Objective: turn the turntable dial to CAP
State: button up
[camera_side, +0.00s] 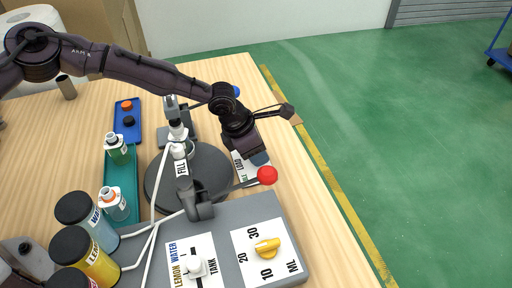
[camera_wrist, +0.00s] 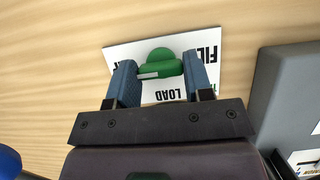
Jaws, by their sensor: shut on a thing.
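The green turntable dial (camera_wrist: 160,64) sits on a white label plate (camera_wrist: 125,48) in the wrist view. FILL is readable on the plate's right side and LOAD on the side nearest my gripper. The left label, beside the left finger, is mostly covered. My gripper (camera_wrist: 158,76) has its two blue fingers closed on opposite ends of the dial's grip. A white mark shows near the grip's left end. In the side view my gripper (camera_side: 259,158) points down over the plate (camera_side: 241,173) and hides the dial. The dark round turntable (camera_side: 215,175) is left of it.
A lever with a red ball (camera_side: 267,175) stands close in front of my gripper. The grey panel carries a yellow dial (camera_side: 267,247) and a white dial (camera_side: 196,267). A teal tray (camera_side: 122,173) with bottles and several large jars stand left. The table edge is close on the right.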

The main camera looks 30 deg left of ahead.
jog(key=o, duration=0.9)
jog(key=v, duration=1.3)
jog(key=shift+d, duration=0.1)
